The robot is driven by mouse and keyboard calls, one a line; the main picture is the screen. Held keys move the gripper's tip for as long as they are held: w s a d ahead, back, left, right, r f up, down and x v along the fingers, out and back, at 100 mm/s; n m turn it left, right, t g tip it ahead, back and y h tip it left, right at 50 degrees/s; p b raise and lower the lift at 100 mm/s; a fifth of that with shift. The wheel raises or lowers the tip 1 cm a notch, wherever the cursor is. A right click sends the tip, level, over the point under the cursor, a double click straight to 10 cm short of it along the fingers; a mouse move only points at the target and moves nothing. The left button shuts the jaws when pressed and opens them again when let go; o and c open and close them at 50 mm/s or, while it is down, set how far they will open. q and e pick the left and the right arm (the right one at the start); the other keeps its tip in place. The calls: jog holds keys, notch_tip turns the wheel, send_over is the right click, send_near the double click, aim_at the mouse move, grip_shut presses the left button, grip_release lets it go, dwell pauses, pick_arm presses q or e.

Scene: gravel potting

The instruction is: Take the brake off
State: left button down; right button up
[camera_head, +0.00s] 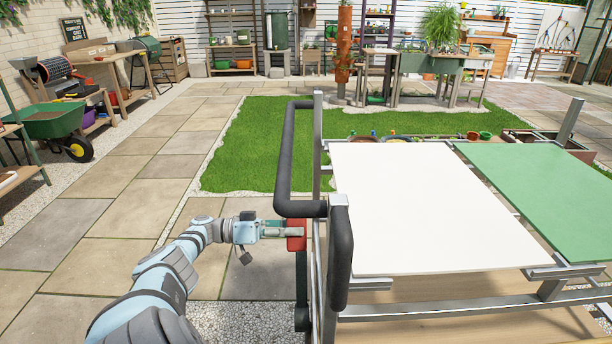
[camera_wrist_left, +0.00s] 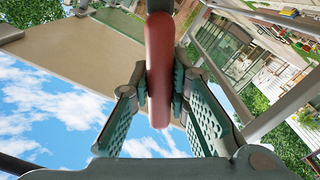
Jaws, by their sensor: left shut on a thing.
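The red brake grip (camera_head: 296,236) sits on a dark lever (camera_head: 302,290) at the left end of the cart, below the black padded push handle (camera_head: 283,165). My left gripper (camera_head: 290,230) reaches it from the left and is shut on it. In the left wrist view the red brake grip (camera_wrist_left: 160,70) stands between the two green ribbed fingers of my left gripper (camera_wrist_left: 160,105). The cart carries a white board (camera_head: 430,205) and a green board (camera_head: 555,190). My right gripper is not in view.
The cart's metal frame (camera_head: 317,150) rises close beside my left gripper. Stone paving (camera_head: 130,210) lies open to the left, with lawn (camera_head: 255,150) beyond. A green wheelbarrow (camera_head: 50,122) stands at the far left.

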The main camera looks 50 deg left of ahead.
pick_arm(q)
jog(key=shift+f, duration=0.1)
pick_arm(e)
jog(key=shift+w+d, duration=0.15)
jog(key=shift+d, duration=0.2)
pick_arm(q)
jog(key=c, duration=1.8)
grip_release()
jog(key=shift+o, duration=1.4)
jog(key=shift+a+f, duration=0.1)
jog(key=shift+a, duration=0.1)
jog(key=shift+d+r, duration=0.1)
jog(key=shift+r, duration=0.1)
notch_tip(320, 180, up, 10)
jog(key=shift+f, duration=0.15)
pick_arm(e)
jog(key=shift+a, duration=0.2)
